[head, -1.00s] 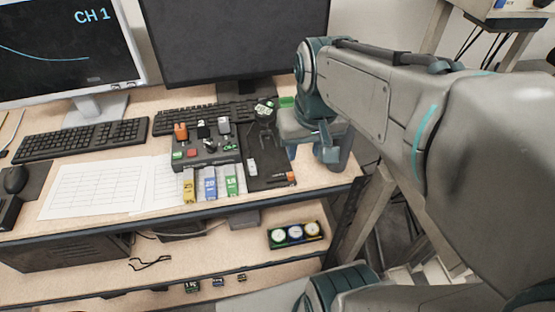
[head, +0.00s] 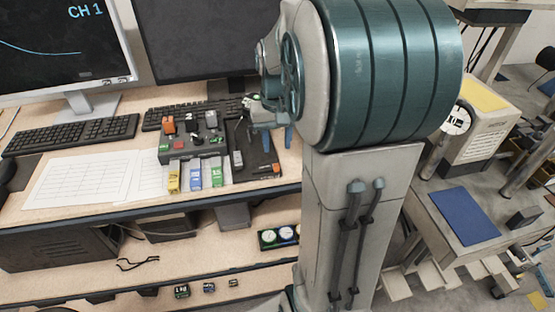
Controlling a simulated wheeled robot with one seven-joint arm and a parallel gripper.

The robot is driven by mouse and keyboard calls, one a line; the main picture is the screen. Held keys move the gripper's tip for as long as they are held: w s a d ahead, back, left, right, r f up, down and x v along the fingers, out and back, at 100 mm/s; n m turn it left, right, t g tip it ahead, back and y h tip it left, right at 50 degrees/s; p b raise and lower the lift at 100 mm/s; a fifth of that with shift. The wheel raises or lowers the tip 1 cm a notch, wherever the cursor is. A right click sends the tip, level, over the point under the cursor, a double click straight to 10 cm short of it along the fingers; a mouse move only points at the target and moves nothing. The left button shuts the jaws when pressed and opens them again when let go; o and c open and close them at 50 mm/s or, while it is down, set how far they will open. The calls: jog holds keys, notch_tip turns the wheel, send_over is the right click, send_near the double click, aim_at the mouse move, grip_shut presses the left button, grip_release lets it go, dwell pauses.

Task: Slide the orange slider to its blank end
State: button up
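A dark control box (head: 205,155) sits on the desk in front of the keyboard. An orange slider (head: 168,126) stands up at its back left corner; its track and end markings are too small to make out. A black knob and a grey knob (head: 211,118) stand to its right. My gripper (head: 279,138) is right of the box, above the right side of the dark panel, apart from the orange slider. It is partly hidden by my arm, and the gap between its fingers cannot be made out.
A dark panel (head: 250,172) with a grey piece and a small orange part lies right of the box. Yellow, blue and green labelled tabs (head: 196,178) line the box's front. Paper sheets (head: 82,180) lie to the left. Monitors and a keyboard (head: 70,136) stand behind.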

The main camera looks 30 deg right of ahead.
aim_at(277, 165)
notch_tip(277, 165, down, 7)
jog(key=shift+f, duration=0.1)
dwell(0.3)
grip_shut()
